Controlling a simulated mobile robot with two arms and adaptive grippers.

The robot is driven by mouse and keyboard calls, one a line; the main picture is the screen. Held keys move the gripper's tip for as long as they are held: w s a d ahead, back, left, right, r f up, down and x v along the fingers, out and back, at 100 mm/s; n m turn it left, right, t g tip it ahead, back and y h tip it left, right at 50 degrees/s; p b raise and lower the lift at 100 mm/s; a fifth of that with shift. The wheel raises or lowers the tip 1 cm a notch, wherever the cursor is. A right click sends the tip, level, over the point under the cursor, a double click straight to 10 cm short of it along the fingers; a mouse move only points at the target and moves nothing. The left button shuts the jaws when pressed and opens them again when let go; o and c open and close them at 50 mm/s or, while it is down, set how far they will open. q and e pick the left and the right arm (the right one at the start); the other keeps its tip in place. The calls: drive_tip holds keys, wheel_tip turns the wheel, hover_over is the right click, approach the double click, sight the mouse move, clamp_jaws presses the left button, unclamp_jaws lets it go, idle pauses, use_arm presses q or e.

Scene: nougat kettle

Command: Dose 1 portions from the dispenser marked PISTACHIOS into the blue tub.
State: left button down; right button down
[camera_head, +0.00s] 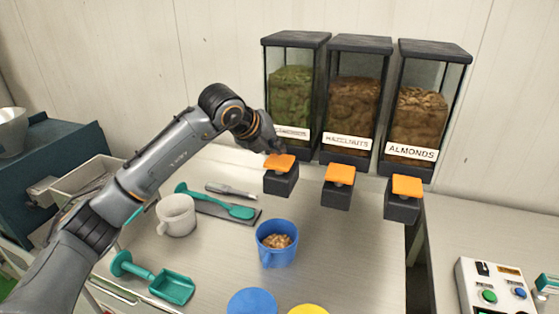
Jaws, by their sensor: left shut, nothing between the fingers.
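The leftmost dispenser (290,100) holds green contents. Its label (293,133) is partly hidden by my left gripper and hard to read; the other two read HAZELNUTS and ALMONDS. Its orange paddle (281,161) sits on a dark block at the front. My left gripper (277,149) is shut and empty, with its tips right at the back edge of this paddle; I cannot tell whether they touch it. The blue tub (275,253) stands upright on the worktop, forward of the dispenser, with light brown pieces inside. My right gripper is not in view.
The hazelnuts dispenser (353,95) and almonds dispenser (420,105) stand to the right. A white mug (176,216), teal scoop (172,287), teal spatula (240,212), blue disc (251,303) and yellow disc (308,310) surround the tub. A control box (495,290) is at right.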

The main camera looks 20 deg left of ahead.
sight(280, 160)
use_arm(q)
drive_tip(key=shift+f, duration=0.1)
idle(0.8)
drive_tip(key=shift+f+b, duration=0.35)
drive_tip(key=shift+b, duration=0.25)
drive_tip(key=shift+s+f+b, duration=0.1)
drive_tip(key=shift+f+b, duration=0.85)
drive_tip(key=shift+f, duration=0.2)
idle(0.7)
drive_tip(key=shift+r, duration=0.1)
drive_tip(key=shift+r+p, duration=0.8)
drive_tip(key=shift+r, duration=0.6)
drive_tip(key=shift+r+p, duration=1.3)
drive_tip(key=shift+r, duration=1.3)
